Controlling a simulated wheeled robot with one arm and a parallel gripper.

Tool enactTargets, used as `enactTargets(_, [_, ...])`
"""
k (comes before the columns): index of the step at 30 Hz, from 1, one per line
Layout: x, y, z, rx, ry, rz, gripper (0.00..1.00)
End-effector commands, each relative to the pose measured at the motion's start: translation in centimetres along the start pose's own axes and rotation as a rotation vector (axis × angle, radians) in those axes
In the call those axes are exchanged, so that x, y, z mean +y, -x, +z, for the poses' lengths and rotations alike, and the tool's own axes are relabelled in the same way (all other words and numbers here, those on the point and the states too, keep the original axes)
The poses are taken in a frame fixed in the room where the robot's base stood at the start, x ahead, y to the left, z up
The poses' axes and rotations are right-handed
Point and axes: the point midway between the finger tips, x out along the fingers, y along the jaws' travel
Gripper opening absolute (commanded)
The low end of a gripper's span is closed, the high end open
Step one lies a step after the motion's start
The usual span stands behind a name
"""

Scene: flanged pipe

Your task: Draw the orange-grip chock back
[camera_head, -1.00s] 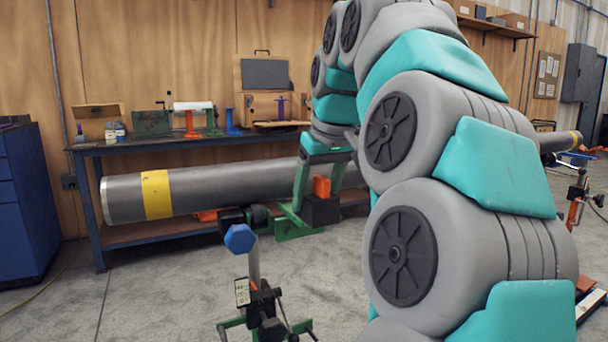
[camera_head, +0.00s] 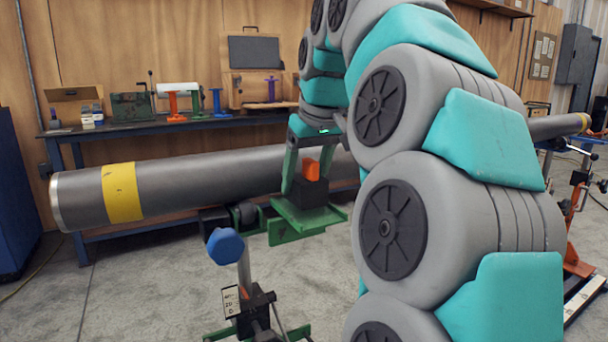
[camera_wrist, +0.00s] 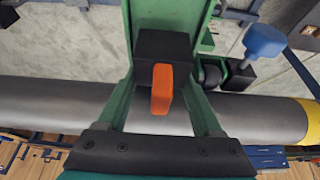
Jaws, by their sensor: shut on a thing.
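The chock is a dark block (camera_head: 309,192) with an orange grip (camera_head: 311,170) on a green plate (camera_head: 300,222). It is in front of the long grey pipe (camera_head: 215,180), on the side toward me. My gripper (camera_head: 303,178) has green fingers and is shut on the chock. In the wrist view the fingers run down both sides of the dark block (camera_wrist: 163,55), with the orange grip (camera_wrist: 161,90) between them. The pipe (camera_wrist: 50,108) crosses behind. Whether the plate touches anything below cannot be told.
A dark roller (camera_head: 246,213) sits by the pipe, left of the chock. A stand with a blue knob (camera_head: 225,246) is close in front. A workbench (camera_head: 170,134) with tools is behind the pipe. Open concrete floor (camera_head: 140,285) lies at front left.

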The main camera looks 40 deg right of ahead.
Motion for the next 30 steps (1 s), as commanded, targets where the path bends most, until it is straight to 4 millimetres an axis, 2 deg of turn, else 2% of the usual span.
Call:
enactTargets(6, [0.00,-0.86,0.40,0.001,-0.001,0.000,0.00])
enactTargets(30, [-0.02,-1.36,0.63,0.000,0.000,0.000,0.00])
